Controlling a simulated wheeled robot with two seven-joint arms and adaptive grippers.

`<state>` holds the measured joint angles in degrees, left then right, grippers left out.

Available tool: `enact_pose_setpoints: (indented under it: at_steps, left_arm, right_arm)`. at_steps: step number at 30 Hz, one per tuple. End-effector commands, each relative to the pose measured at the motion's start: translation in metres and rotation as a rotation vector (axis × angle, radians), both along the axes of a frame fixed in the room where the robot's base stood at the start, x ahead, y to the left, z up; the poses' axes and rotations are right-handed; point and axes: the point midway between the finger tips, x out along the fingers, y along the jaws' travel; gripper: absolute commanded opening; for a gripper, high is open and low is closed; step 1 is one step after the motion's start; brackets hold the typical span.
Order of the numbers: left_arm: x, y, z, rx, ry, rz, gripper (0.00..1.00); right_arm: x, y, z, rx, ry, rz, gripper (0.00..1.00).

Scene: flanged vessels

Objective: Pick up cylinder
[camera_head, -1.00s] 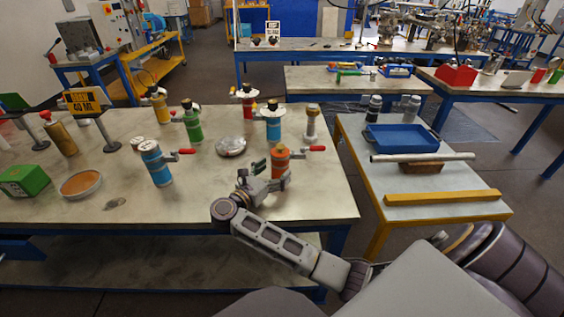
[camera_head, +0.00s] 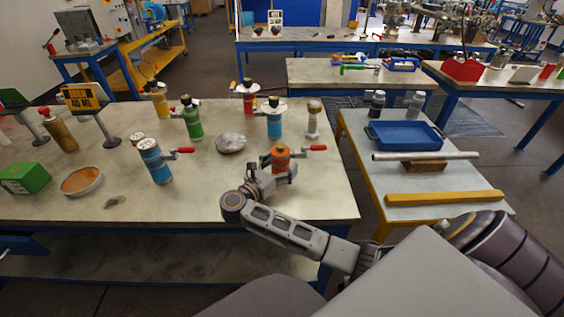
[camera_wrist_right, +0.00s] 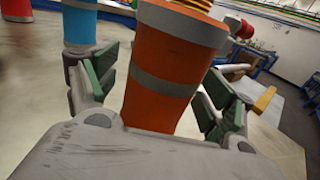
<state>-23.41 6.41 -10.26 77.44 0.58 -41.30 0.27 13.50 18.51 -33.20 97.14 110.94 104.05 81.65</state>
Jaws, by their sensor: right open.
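The orange cylinder (camera_head: 280,157), with grey bands and a handle with a red grip, stands on the near right part of the large table. In the right wrist view the orange cylinder (camera_wrist_right: 168,75) fills the middle, upright in the picture, between the fingers. My right gripper (camera_head: 273,175) is open around its near side. In the wrist view the green-padded fingers of my right gripper (camera_wrist_right: 158,85) lie on both sides of it, with a gap showing at the right. Whether any pad touches is unclear. My left gripper is not in view.
Blue (camera_head: 155,162), green (camera_head: 192,122) and light blue (camera_head: 274,122) cylinders stand nearby. A metal dish (camera_head: 231,143) lies behind left. An orange dish (camera_head: 81,180) is at the left. The side table (camera_head: 400,183) holds a blue tray (camera_head: 404,136) and a yellow bar (camera_head: 445,198).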

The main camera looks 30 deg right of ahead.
Motion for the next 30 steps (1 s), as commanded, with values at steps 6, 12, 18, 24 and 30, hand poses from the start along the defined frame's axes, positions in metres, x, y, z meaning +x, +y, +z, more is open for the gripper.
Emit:
enact_pose_setpoints:
  at_steps: [6, 12, 18, 24, 30]
  left_arm:
    - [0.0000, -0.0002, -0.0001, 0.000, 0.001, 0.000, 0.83]
    - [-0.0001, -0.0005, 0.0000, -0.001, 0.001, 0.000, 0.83]
    - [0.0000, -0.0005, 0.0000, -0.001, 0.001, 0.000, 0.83]
    - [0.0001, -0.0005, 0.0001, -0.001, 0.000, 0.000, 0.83]
    - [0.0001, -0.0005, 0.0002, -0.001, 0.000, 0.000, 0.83]
  right_arm:
    - [-0.0001, -0.0001, -0.0001, 0.000, 0.000, 0.000, 0.82]
    - [0.0000, -0.0001, 0.0000, 0.000, 0.000, 0.000, 0.71]
    - [0.0000, -0.0001, 0.0000, 0.000, 0.000, 0.000, 0.45]
    - [0.0000, -0.0001, 0.0000, 0.000, 0.000, 0.000, 0.20]
    - [0.0003, -0.0002, 0.0013, -0.001, -0.003, 0.000, 0.11]
